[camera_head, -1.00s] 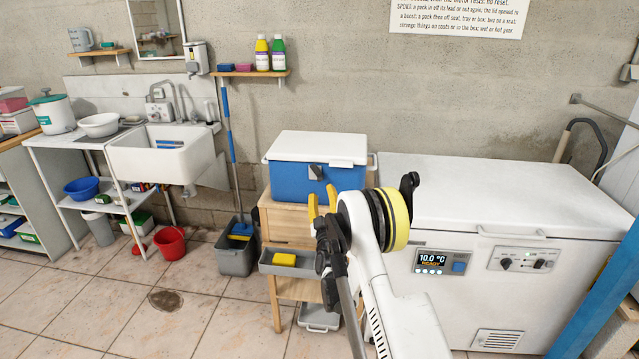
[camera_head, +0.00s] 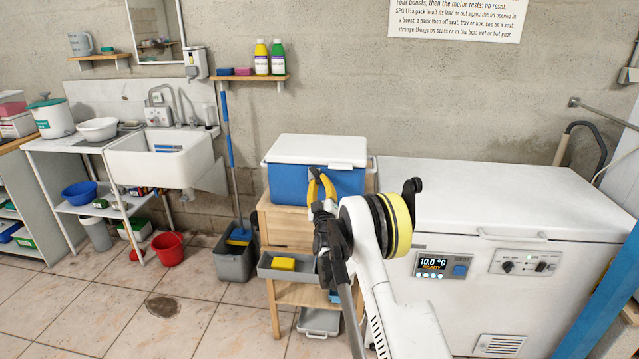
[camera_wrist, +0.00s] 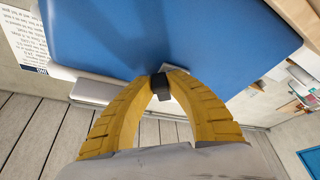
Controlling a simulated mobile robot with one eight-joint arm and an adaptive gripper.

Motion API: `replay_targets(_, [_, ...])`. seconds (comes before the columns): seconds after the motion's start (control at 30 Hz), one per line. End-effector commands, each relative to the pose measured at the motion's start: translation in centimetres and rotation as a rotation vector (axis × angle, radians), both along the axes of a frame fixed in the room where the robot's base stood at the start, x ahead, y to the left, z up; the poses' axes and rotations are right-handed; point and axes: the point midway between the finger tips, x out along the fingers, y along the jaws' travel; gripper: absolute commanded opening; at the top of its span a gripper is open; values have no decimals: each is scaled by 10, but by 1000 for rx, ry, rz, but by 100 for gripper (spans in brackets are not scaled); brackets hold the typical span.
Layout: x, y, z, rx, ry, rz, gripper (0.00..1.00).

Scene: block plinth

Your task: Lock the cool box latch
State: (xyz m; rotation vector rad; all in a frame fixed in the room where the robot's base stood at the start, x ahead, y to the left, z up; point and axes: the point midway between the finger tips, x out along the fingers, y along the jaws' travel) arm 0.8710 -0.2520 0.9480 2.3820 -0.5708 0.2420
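The cool box (camera_head: 290,183) is blue with a white lid (camera_head: 320,148), which lies closed on top. It stands on a wooden trolley. Its small dark latch (camera_wrist: 159,82) is at the front; in the head view it is largely hidden behind my fingers. My gripper (camera_head: 317,172) is at the box front. In the wrist view, its two yellow fingers (camera_wrist: 160,80) curve together with their tips on either side of the latch, seemingly touching it. The blue box wall (camera_wrist: 110,35) fills the top of that view. I cannot tell whether the latch is locked.
The wooden trolley (camera_head: 290,222) has a grey tray (camera_head: 266,268) with a yellow sponge (camera_head: 283,264). A white chest freezer (camera_head: 480,190) stands close on the right. A mop bucket (camera_head: 236,257) and red bucket (camera_head: 168,245) are on the left floor.

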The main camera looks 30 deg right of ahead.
Motion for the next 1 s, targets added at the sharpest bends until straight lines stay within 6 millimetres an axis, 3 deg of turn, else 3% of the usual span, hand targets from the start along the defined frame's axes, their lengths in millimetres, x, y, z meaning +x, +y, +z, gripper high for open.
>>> replay_targets(0.37, [1, 2, -1, 44, -31, 0, 0])
replay_targets(1.0, [11, 15, -6, 404, -272, 1, 0])
